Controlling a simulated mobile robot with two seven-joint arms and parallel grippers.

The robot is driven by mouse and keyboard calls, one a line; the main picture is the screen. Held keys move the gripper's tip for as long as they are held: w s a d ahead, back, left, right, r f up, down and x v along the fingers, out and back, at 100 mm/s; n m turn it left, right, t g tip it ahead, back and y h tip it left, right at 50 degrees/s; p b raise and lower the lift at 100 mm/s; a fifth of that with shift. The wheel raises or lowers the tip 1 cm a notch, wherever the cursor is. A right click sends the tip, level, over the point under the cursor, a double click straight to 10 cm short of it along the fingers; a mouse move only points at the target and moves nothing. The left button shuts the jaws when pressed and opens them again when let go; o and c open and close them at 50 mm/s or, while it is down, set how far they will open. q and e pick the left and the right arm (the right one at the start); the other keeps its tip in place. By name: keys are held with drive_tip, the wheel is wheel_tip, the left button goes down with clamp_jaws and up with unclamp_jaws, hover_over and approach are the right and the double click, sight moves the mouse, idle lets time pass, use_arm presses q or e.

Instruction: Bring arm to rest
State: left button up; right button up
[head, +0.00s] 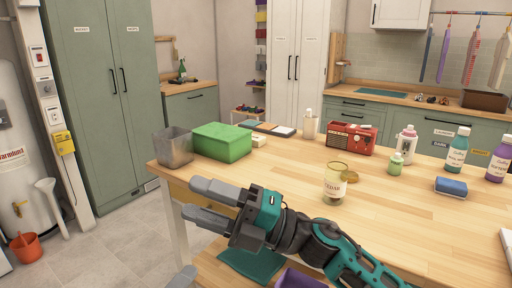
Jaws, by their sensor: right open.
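My right gripper (189,198) is open and empty, its two grey fingers pointing left, in front of the wooden table's left front corner. Its teal and black arm reaches in from the lower right and covers part of the table's front edge. A small grey tip (181,279) at the bottom edge may be part of my left gripper; its jaws cannot be made out. A teal cloth (252,264) lies on a lower wooden surface below the arm. A purple item (298,280) is cut off by the bottom edge.
On the table (430,222) stand a metal bin (173,146), green box (222,142), red radio (351,138), glass jar (335,184), several bottles and a blue brush (451,187). An orange bucket (26,247) stands on the floor. Floor at left is mostly clear.

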drive_tip(key=w+d+f+m+t+h, duration=0.1)
drive_tip(key=d+f+m+t+h, duration=0.65)
drive_tip(key=f+m, duration=0.4)
drive_tip(key=w+d+f+m+t+h, duration=0.1)
drive_tip(key=d+f+m+t+h, duration=0.6)
drive_tip(key=m, duration=0.7)
use_arm(q)
drive_tip(key=s+a+f+n+g+y, duration=0.2)
drive_tip(key=s+f+n, duration=0.4)
drive_tip(key=n, duration=0.4)
drive_tip(key=s+a+f+n+g+y, duration=0.2)
drive_tip(key=s+f+n+g+y, duration=0.1)
drive_tip(key=s+f+n, duration=0.4)
wheel_tip(320, 180, down, 2)
drive_tip(key=n, duration=0.3)
drive_tip(key=shift+s+a+f+n+g, duration=0.15)
drive_tip(key=shift+a+f+n+g, duration=0.05)
drive_tip(key=shift+n+g, duration=0.1)
use_arm(e)
drive_tip(key=s+d+f+m+g+h, duration=0.2)
drive_tip(key=s+d+f+m, duration=0.2)
drive_tip(key=s+f, duration=0.3)
drive_tip(key=s+d+f+m+g+h, duration=0.3)
drive_tip(key=s+d+f, duration=0.4)
drive_tip(key=f, duration=0.5)
drive_tip(key=shift+s+f+m+g, duration=0.25)
drive_tip(key=shift+s+m+g, duration=0.1)
drive_tip(key=shift+s+m, duration=0.2)
